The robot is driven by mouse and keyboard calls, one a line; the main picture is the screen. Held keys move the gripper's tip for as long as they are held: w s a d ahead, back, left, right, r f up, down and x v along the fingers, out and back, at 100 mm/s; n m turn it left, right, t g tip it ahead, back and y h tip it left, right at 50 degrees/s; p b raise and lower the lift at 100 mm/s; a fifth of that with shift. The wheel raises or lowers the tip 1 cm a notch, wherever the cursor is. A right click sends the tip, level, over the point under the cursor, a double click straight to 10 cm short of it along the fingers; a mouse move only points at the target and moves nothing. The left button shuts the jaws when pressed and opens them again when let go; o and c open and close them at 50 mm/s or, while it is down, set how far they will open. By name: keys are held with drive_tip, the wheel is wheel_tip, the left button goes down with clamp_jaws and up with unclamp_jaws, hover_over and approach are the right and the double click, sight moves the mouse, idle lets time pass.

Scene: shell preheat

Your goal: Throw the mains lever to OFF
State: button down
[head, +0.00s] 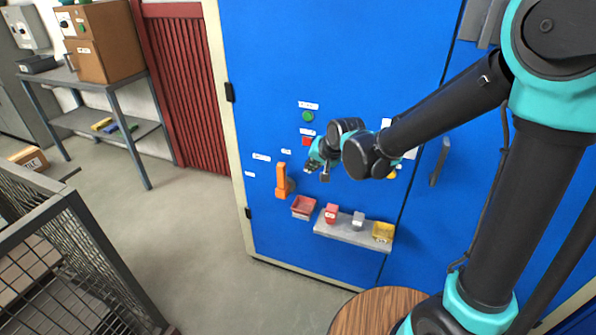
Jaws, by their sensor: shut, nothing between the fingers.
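The mains lever, an orange handle (281,178), is mounted low on the left part of the blue cabinet front (330,60) in the head view. The handle is long and stands upright, with its base on its right side. Small white labels sit around it, too small to read. My gripper (310,168) is just right of the lever and a little above its middle, apart from it in the picture. The gripper is shut and empty. My wrist covers part of the panel to the right of the gripper.
A green button (308,116) and a red button (307,141) are above my gripper. Below are a red tray (303,207) and a grey shelf (345,235) holding a red block (331,213), a grey block (358,220) and a yellow bin (383,231).

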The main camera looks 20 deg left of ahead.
approach(282, 180)
drive_tip(key=w+d+f, duration=0.3)
drive_tip(key=w+f, duration=0.1)
drive_tip(key=a, duration=0.4)
drive_tip(key=shift+w+a+f, duration=0.1)
idle(0.4)
drive_tip(key=shift+w+a+h, duration=0.1)
drive_tip(key=shift+a+h, duration=0.3)
